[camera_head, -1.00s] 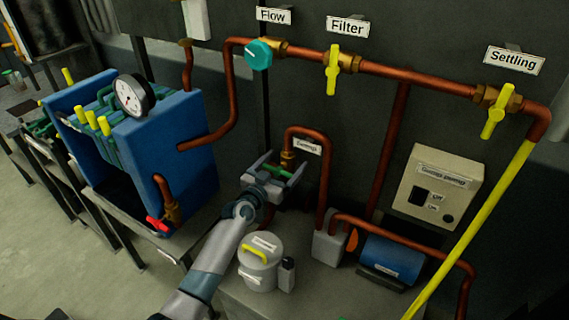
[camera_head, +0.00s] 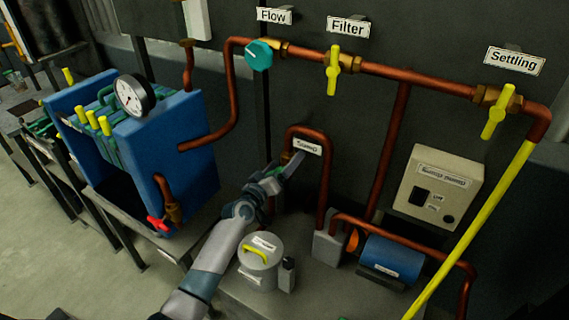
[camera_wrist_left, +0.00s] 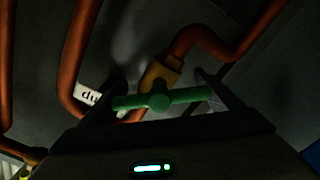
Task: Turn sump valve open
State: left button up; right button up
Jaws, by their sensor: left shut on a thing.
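The sump valve has a green bar handle (camera_wrist_left: 185,97) on a brass body (camera_wrist_left: 160,76). In the left wrist view the handle lies crosswise between the two fingers of my left gripper (camera_wrist_left: 162,92), one end at each finger. In the head view my left gripper (camera_head: 282,169) is at the valve below the small white label (camera_head: 307,147), with its jaws tilted. There the gripper hides the handle and most of the valve body. The wrist view is dark, and part of the label (camera_wrist_left: 90,95) shows behind the left finger. My right gripper is in neither view.
A copper pipe (camera_head: 323,190) loops up beside the valve. A blue motor (camera_head: 392,260) and a beige switch box (camera_head: 438,185) are to the right. The blue filter press (camera_head: 180,125) is to the left.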

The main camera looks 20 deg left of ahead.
pick_arm(q)
jog(key=n, duration=0.6)
jog(key=shift+f+n, duration=0.15)
jog(key=shift+n, duration=0.95)
jog(key=shift+n+p, duration=0.3)
jog(key=shift+n, duration=0.5)
jog(key=shift+a, duration=0.1)
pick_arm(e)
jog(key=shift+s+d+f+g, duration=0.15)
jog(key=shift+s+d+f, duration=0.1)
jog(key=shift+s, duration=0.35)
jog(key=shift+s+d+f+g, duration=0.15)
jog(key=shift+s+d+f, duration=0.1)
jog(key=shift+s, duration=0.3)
pick_arm(q)
jog(key=shift+n, duration=0.3)
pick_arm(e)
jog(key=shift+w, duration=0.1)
pick_arm(q)
jog(key=o, duration=0.9)
jog(key=shift+s, duration=0.1)
